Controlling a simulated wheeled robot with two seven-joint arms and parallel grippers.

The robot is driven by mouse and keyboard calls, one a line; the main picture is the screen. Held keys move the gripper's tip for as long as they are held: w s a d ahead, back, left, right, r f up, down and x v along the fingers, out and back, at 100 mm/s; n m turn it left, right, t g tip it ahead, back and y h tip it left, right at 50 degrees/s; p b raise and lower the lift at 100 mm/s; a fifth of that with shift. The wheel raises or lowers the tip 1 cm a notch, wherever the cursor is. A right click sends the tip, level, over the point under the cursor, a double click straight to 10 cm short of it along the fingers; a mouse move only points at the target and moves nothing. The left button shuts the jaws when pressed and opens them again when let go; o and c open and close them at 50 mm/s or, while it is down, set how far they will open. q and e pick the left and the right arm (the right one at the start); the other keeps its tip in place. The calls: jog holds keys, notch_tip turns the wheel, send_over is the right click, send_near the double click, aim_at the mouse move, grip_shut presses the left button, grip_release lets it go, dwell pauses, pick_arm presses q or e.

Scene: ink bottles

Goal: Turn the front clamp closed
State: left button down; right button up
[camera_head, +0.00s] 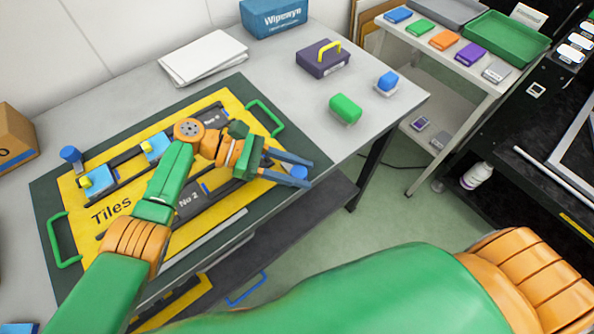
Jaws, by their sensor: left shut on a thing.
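My left gripper (306,174) reaches over the yellow board from the left, its two grey-blue fingers pointing right. It is shut on a small blue knob (299,171), seemingly the front clamp's, at the board's right end near the table's front edge. The fingers hide part of the knob, so how far the clamp is turned cannot be told. A similar blue clamp knob (70,154) stands at the board's far left end. The yellow board (120,210) is marked "Tiles" and has dark rails with blue blocks (97,180). My right gripper is out of view.
Green handles (266,117) stick up at the mat's ends. My other arm fills the lower right.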

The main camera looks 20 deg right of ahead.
aim_at(295, 171)
pick_arm(q)
jog(key=c, duration=0.5)
grip_release()
jog(key=shift+c, duration=0.2)
jog(key=shift+o, duration=0.5)
jog(key=shift+d, duration=0.15)
jog(key=b+v, duration=0.1)
jog(key=v, duration=0.5)
jog(key=shift+a, duration=0.25)
jog(key=shift+w+a+r, duration=0.15)
jog(key=shift+a+r, duration=0.1)
